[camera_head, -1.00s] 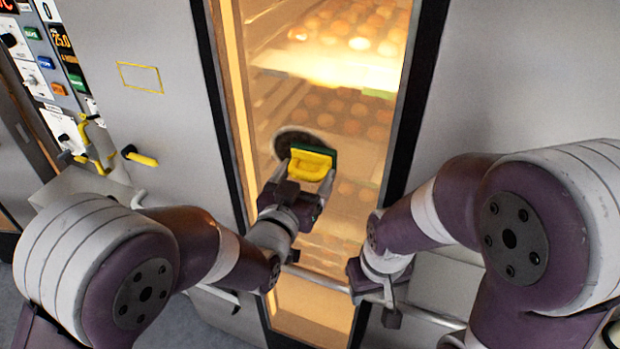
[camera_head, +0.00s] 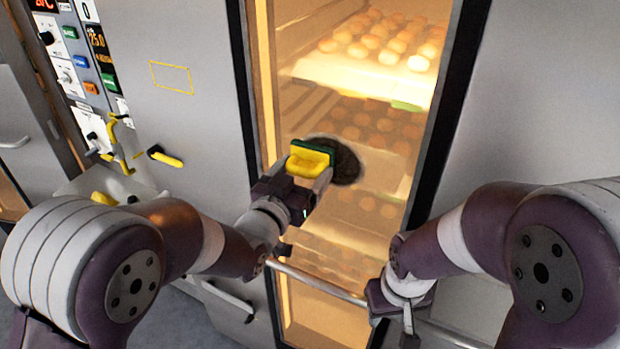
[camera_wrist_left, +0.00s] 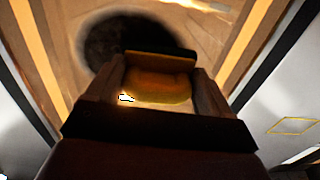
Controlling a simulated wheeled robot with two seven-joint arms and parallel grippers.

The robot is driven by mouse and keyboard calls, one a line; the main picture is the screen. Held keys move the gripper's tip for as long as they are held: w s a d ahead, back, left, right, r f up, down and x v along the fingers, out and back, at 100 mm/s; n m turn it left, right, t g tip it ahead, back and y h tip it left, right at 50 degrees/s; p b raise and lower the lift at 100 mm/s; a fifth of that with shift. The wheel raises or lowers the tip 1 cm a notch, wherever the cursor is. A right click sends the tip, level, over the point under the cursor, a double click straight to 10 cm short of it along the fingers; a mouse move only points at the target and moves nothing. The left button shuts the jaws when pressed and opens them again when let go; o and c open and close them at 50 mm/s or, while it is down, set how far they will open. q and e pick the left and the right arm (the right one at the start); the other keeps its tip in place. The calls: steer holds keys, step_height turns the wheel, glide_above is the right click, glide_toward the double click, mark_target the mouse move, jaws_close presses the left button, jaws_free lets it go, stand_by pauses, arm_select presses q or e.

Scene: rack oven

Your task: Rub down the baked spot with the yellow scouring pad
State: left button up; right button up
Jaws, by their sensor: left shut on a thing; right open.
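The yellow scouring pad (camera_head: 307,161), with a dark green face, is held in my left gripper (camera_head: 306,172) at the oven's glass door. The baked spot (camera_head: 346,163) is a dark round patch on the glass. In the head view the pad covers its left part. In the left wrist view the pad (camera_wrist_left: 158,84) sits between the fingers, with the dark spot (camera_wrist_left: 110,42) beyond it to the upper left. I cannot tell whether the pad touches the glass. My right gripper (camera_head: 396,318) is open, low at the right near the door's horizontal bar.
The glass door (camera_head: 300,105) shows lit trays of round baked goods (camera_head: 375,40) behind it. A horizontal bar (camera_head: 315,283) crosses low in front. A control panel (camera_head: 85,60) and a yellow-handled lever (camera_head: 166,157) are at the left. A yellow outlined rectangle (camera_head: 171,78) marks the steel panel.

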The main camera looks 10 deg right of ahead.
mark_target(287, 168)
arm_select(q)
steer(key=shift+r, duration=0.1)
steer(key=shift+w+a+b, duration=0.45)
steer(key=shift+w+a, duration=0.15)
steer(key=shift+a, duration=0.3)
steer(key=shift+w+a, duration=0.35)
steer(key=shift+a, duration=0.1)
steer(key=shift+s+d+f+b, duration=0.2)
steer(key=shift+s+d+b, duration=0.55)
steer(key=shift+d, duration=0.25)
steer(key=shift+s+d+r, duration=0.2)
steer(key=shift+d, duration=0.2)
